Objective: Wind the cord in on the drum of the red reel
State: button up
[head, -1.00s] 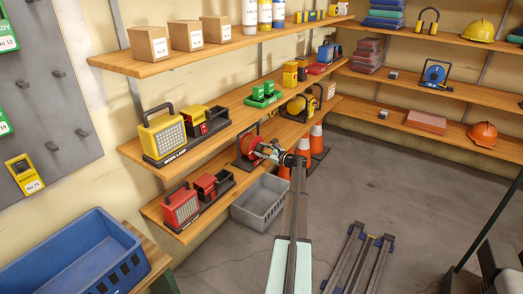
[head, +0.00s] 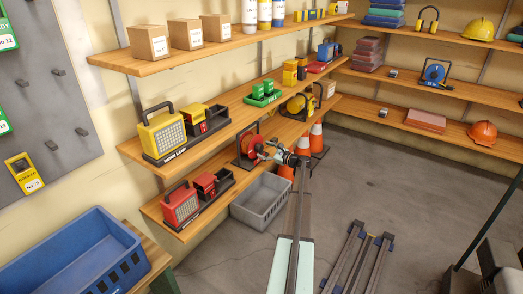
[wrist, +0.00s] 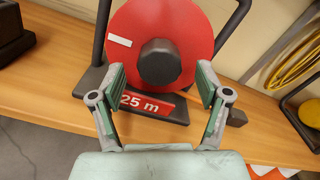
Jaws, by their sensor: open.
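The red reel (head: 247,147) stands on the lower wooden shelf in the head view. In the wrist view its red drum face (wrist: 187,28) fills the top middle, with a dark round hub (wrist: 159,62) at its centre and a white mark at the upper left. Its dark base carries a red "25 m" label (wrist: 148,104). My gripper (wrist: 160,88) is open and empty, its two fingers spread in front of the reel below the hub. In the head view my gripper (head: 262,152) is at the reel's front right.
A yellow reel (head: 295,104) stands to the right on the same shelf level. Orange cones (head: 315,137) stand on the floor close by my arm. A grey crate (head: 262,200) is below the shelf. A red work lamp (head: 181,207) is left along it.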

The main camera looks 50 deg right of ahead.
jog(key=s, duration=0.9)
jog(key=shift+s+d, duration=0.2)
jog(key=shift+s, duration=0.1)
